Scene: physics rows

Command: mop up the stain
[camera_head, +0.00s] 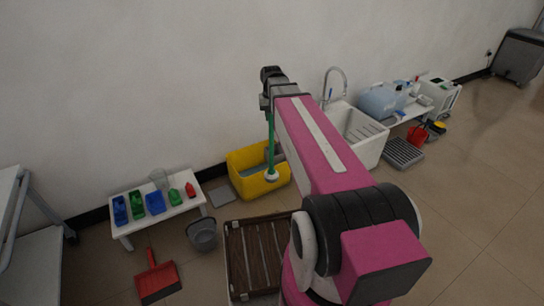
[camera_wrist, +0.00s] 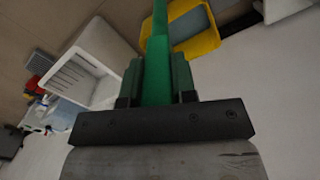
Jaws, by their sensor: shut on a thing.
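My gripper (camera_wrist: 157,82) is shut on the green handle (camera_wrist: 157,50) of a mop. In the head view my gripper (camera_head: 267,102) is high near the wall, and the green handle (camera_head: 270,145) hangs upright below it. The mop's pale round head (camera_head: 271,177) shows against the yellow bucket (camera_head: 250,189); I cannot tell whether it is inside, above or in front of it. The bucket holds bluish water and also shows in the wrist view (camera_wrist: 205,44). The handle's upper end is hidden. I see no stain in either view.
A grey bucket (camera_head: 202,235), a red dustpan (camera_head: 157,281) and a slatted wooden rack (camera_head: 237,263) are on the floor. A white sink (camera_head: 366,150) stands right.

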